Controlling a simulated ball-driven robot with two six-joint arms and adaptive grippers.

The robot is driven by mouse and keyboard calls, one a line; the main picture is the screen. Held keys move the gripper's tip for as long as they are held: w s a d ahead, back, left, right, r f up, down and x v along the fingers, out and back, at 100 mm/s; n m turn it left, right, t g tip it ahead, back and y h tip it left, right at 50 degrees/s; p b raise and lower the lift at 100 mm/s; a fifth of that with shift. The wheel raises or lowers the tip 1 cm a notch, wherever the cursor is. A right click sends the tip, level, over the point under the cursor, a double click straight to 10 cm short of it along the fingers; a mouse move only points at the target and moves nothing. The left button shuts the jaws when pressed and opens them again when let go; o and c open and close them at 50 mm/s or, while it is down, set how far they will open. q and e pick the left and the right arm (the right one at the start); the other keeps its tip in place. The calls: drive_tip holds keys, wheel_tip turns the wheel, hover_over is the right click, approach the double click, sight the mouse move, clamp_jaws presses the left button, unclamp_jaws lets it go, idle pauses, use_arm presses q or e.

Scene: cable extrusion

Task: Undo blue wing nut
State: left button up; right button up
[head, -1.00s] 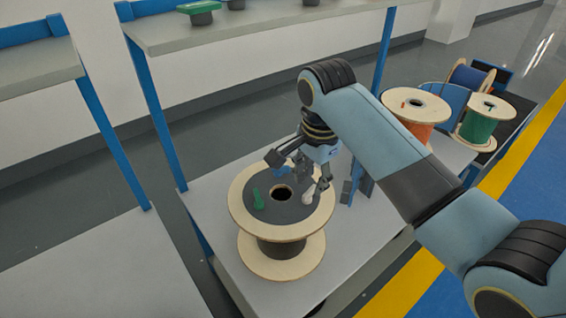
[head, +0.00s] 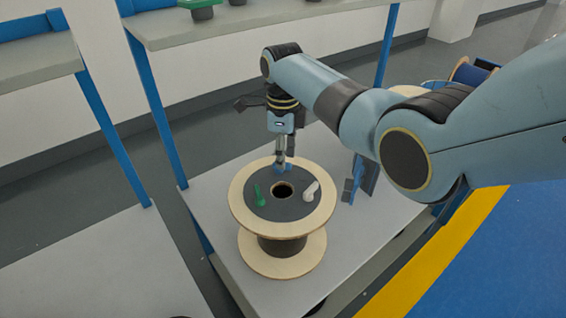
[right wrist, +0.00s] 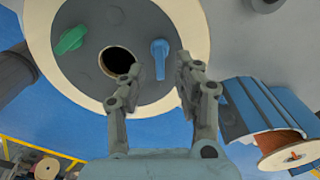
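A black cable spool with pale wooden flanges (head: 243,209) stands on the grey table. The blue wing nut (head: 284,169) is on the spool's top face, on the far side of the centre hole. In the right wrist view the blue wing nut (right wrist: 160,58) points down between the finger tips. My right gripper (head: 281,158) is above it, pointing down; in the right wrist view the gripper (right wrist: 159,68) is open, a finger on each side with gaps. A green wing nut (head: 260,196) and a white one (head: 311,191) are on the same face. My left gripper is not in view.
A dark blue-grey bracket (head: 358,183) stands on the table (head: 375,225) right of the spool. Behind is a shelf (head: 240,27) with green-topped parts. Other spools are at the right back, mostly behind my arm. The table's front right is clear.

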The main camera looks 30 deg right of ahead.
drive_tip(key=shift+f, duration=1.3)
clamp_jaws()
